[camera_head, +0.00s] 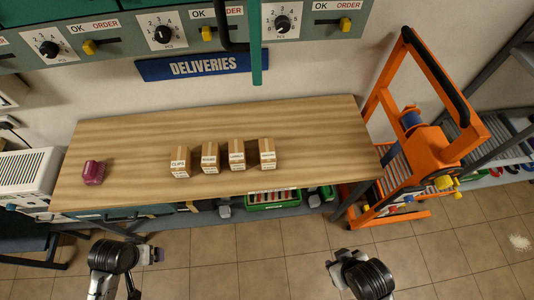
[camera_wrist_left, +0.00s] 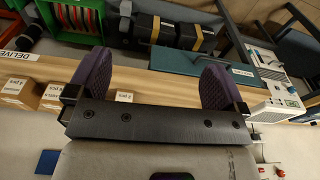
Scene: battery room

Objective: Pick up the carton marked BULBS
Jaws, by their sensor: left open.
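Several small brown cartons with white labels stand in a row on the wooden table (camera_head: 320,130). The leftmost carton (camera_head: 180,163) seems to read CLIPS. The second carton (camera_head: 210,158), the third (camera_head: 237,154) and the rightmost (camera_head: 267,155) have labels too small to read surely, so I cannot tell which is BULBS. My left gripper (camera_head: 152,255) is in front of the table, apart from the cartons. In the left wrist view its purple fingers (camera_wrist_left: 155,82) are spread and empty, with carton tops (camera_wrist_left: 18,88) to the left. My right arm is at the lower right; its fingers are unclear.
A maroon object (camera_head: 93,172) lies at the table's left end. An orange frame (camera_head: 412,140) stands at the right end. A green crate (camera_head: 273,199) is on the shelf below. A DELIVERIES sign (camera_head: 203,65) hangs behind. The table's right part is bare.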

